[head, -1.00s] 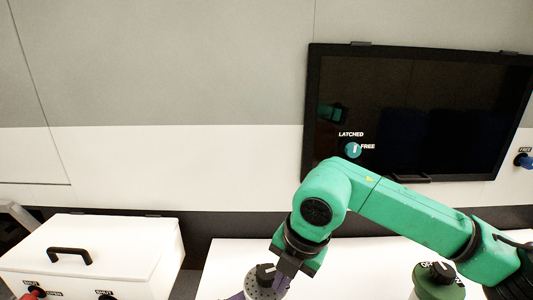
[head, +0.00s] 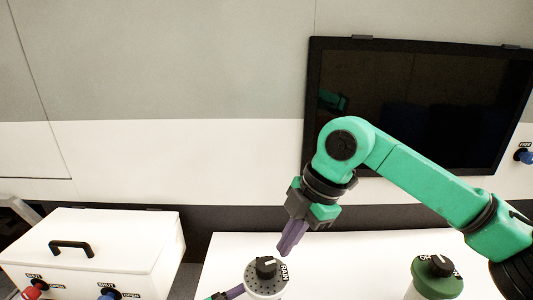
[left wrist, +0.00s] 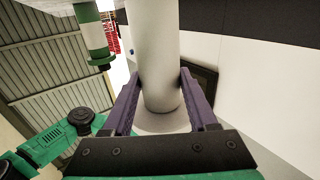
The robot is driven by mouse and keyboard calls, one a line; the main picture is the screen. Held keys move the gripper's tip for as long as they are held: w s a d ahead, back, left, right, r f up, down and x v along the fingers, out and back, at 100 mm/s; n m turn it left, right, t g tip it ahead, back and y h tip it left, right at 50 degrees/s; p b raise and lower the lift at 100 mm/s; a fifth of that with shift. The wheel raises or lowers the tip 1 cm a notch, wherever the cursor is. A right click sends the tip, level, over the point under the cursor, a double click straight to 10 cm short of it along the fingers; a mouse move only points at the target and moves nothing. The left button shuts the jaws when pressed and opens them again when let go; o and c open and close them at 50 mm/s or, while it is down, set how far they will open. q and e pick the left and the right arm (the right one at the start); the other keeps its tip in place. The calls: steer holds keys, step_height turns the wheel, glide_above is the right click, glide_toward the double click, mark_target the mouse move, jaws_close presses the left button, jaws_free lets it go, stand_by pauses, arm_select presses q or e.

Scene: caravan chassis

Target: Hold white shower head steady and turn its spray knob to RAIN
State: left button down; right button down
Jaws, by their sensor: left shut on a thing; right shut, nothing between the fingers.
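The white shower head (head: 254,291) stands upright on the white table at the bottom of the head view. Its grey, perforated face is up, with a black spray knob (head: 266,267) in the middle and the word RAIN at its right rim. I cannot clearly tell which way the knob points. My left gripper (head: 230,293) is shut on the shower head's side; in the left wrist view its purple fingers clasp the white, round body (left wrist: 155,60). My right gripper (head: 283,250) is shut and empty, above and slightly right of the knob, apart from it.
A green-topped white container (head: 437,278) with a black knob stands to the right. A white box (head: 95,250) with a black handle and red and blue knobs is at left. A dark window panel (head: 420,110) is on the back wall. The table between is clear.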

mark_target(266, 269)
steer(key=f+m, duration=0.2)
steer(key=w+d+f+m+y, duration=0.1)
steer(key=f+m, duration=0.1)
steer(key=w+f+m, duration=0.1)
steer(key=f, duration=0.1)
steer(key=shift+w+d+f+m+y, duration=0.2)
steer(key=shift+f+m+y, duration=0.1)
steer(key=shift+m, duration=0.1)
steer(key=shift+s+a, duration=0.1)
steer(key=shift+a, duration=0.3)
stand_by(0.4)
